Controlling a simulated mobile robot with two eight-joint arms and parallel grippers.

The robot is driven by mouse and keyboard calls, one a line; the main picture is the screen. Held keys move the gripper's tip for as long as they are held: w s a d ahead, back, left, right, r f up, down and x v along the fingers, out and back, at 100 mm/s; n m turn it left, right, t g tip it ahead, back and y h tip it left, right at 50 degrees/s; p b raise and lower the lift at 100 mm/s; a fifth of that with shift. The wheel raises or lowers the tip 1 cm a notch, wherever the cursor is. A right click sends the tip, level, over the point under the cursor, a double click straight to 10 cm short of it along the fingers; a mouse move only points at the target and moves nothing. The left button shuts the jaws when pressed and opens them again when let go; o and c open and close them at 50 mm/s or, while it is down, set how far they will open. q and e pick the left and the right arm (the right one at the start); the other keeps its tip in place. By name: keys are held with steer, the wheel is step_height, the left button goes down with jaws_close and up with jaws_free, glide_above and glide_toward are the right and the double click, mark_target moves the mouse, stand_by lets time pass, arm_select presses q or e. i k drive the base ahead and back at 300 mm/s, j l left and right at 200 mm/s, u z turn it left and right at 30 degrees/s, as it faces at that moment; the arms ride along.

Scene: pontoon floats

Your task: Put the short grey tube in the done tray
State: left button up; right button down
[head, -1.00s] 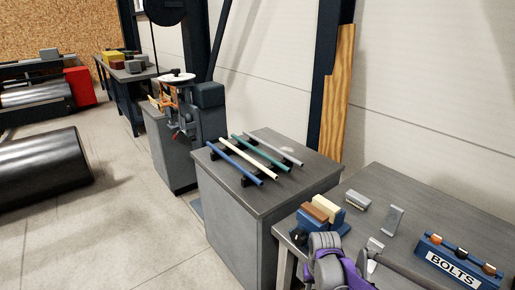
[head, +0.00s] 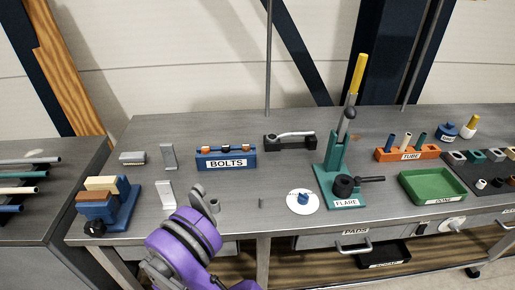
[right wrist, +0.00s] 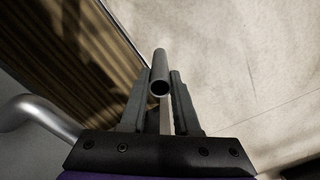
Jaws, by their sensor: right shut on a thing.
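In the right wrist view my right gripper (right wrist: 160,98) is shut on the short grey tube (right wrist: 160,65). The tube sits between the two fingers, with its open round end facing the camera. The done tray (head: 405,187) is a green, empty-looking tray at the right of the bench in the head view. A purple and grey part of my arm shows at the lower left of the head view, but no fingers can be made out there. My left gripper is not in view.
The grey bench (head: 240,185) carries the BOLTS rack (head: 227,163), the green FLARE press (head: 333,178), a white disc (head: 302,203) and the orange TUBE rack (head: 408,155). The wrist view shows floor beneath the tube and a bent grey bar (right wrist: 38,108) close at left.

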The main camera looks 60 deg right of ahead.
mark_target(430, 188)
steer(key=k+l, duration=0.55)
steer(key=k, duration=0.15)
steer(key=k+l, duration=0.55)
steer(key=k, duration=0.15)
steer(key=k+l+z, duration=0.25)
steer(key=k+l, duration=0.35)
